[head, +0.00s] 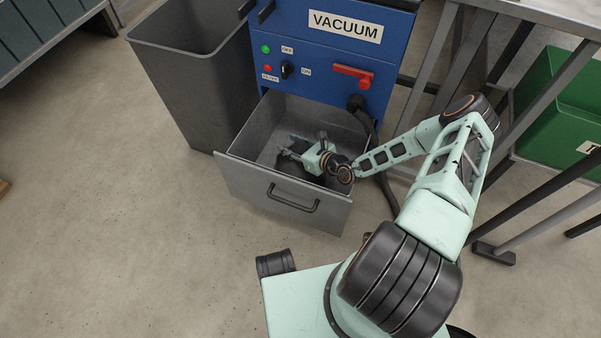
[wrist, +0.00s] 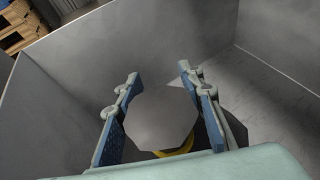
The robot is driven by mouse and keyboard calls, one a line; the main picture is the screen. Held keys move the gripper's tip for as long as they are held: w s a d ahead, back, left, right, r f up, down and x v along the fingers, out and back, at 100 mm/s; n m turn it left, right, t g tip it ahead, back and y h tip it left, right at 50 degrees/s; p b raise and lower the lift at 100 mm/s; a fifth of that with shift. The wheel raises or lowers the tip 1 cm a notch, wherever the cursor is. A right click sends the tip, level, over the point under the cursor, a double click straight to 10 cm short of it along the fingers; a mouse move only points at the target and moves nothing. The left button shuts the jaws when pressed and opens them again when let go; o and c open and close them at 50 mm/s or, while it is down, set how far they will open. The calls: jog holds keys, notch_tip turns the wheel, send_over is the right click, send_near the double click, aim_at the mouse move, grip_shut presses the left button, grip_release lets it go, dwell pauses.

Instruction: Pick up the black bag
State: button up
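My gripper (head: 289,150) is low inside the open metal drawer (head: 245,138) under the vacuum unit. In the wrist view its two blue-padded fingers (wrist: 160,110) are spread on either side of a grey faceted knob (wrist: 165,118). A yellow band (wrist: 180,153) shows below the knob, with a dark rounded edge at its right. This looks like the tied top of the black bag, but most of its body is hidden by my gripper. I cannot see a clear grip on it. In the head view, a dark patch lies below my wrist; I cannot tell bag from shadow.
The blue vacuum unit (head: 330,75) stands behind the drawer, with a black hose (head: 378,150) at its right. A grey bin (head: 190,85) stands at the left. A metal table frame and a green crate (head: 560,110) are at the right. The drawer walls surround my gripper closely.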

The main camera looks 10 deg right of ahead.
grip_shut()
jog(key=shift+r, duration=0.1)
dwell(0.4)
jog(key=shift+w+r, duration=0.1)
